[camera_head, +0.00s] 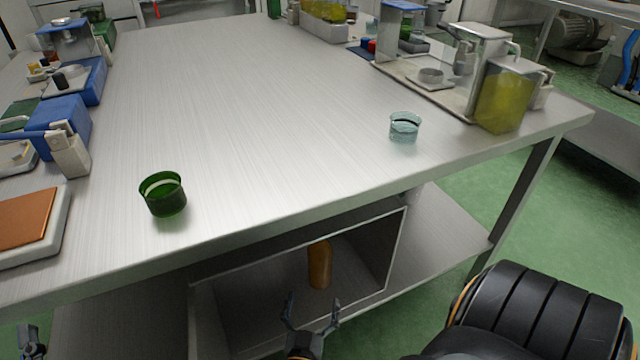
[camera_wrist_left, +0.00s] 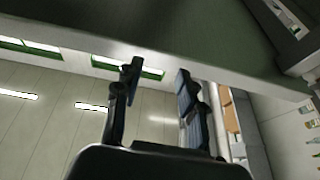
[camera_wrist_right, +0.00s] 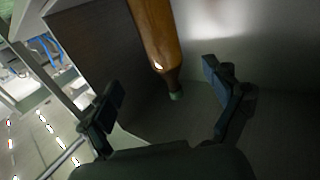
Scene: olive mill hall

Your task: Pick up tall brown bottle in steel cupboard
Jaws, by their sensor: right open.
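The tall brown bottle (camera_head: 319,265) stands inside the open steel cupboard (camera_head: 399,246) under the table; its top is hidden by the cupboard's upper edge. My right gripper (camera_head: 311,308) is open in front of the cupboard opening, a little short of the bottle. In the right wrist view the bottle (camera_wrist_right: 156,40) lies ahead between the open fingers (camera_wrist_right: 166,92), not touched. My left gripper (camera_wrist_left: 155,82) is open and empty in the left wrist view, close to the table's underside or edge; it shows partly at the head view's lower left (camera_head: 30,340).
On the steel tabletop (camera_head: 250,110) stand a green cup (camera_head: 163,194), a clear glass cup (camera_head: 404,127) and a jug of yellow liquid (camera_head: 504,97). The table's front edge overhangs the cupboard. A lower shelf (camera_head: 440,230) runs right of the cupboard.

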